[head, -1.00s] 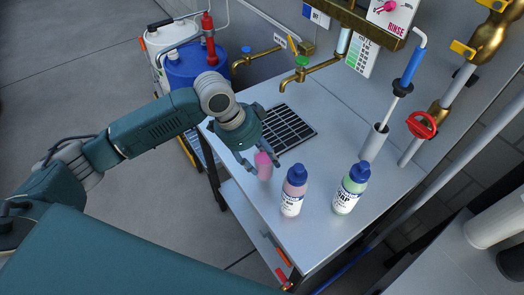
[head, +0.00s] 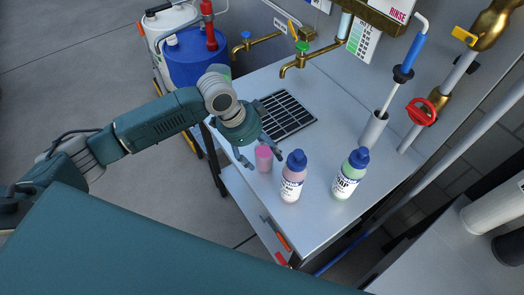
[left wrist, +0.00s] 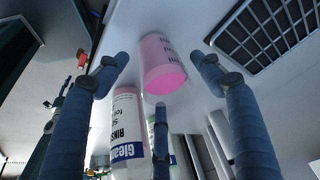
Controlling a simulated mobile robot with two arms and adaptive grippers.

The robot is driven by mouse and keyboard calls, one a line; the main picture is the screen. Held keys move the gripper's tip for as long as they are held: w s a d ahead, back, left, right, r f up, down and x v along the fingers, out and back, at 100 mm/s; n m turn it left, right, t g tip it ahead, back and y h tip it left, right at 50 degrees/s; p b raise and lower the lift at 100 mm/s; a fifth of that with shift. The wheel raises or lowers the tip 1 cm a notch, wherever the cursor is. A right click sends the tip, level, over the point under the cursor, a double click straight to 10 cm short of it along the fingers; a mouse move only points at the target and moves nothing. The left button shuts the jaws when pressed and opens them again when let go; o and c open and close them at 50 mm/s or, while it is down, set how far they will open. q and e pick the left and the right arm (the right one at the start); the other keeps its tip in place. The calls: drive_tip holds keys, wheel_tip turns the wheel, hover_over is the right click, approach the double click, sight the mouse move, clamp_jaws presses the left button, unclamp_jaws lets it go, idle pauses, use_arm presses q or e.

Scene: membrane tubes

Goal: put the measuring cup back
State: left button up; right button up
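The pink measuring cup (head: 264,160) stands on the light grey counter near its left edge. In the left wrist view the cup (left wrist: 163,66) has dark print on its side and a bright pink end facing the camera. My left gripper (head: 264,155) is at the cup, with its fingers spread to either side. In the left wrist view the fingers (left wrist: 160,58) are wide apart, with visible gaps to the cup. My right gripper is not in view.
A pink rinse bottle (head: 292,180) and a green soap bottle (head: 350,175), both blue-capped, stand right of the cup. A black drain grate (head: 286,114) lies behind, below brass taps (head: 298,62). A holder with a blue-handled brush (head: 373,129) stands farther right.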

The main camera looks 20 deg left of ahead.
use_arm(q)
drive_tip(key=shift+r, duration=0.2)
drive_tip(key=b+v, duration=0.2)
drive_tip(key=v, duration=1)
drive_tip(key=shift+f, duration=0.1)
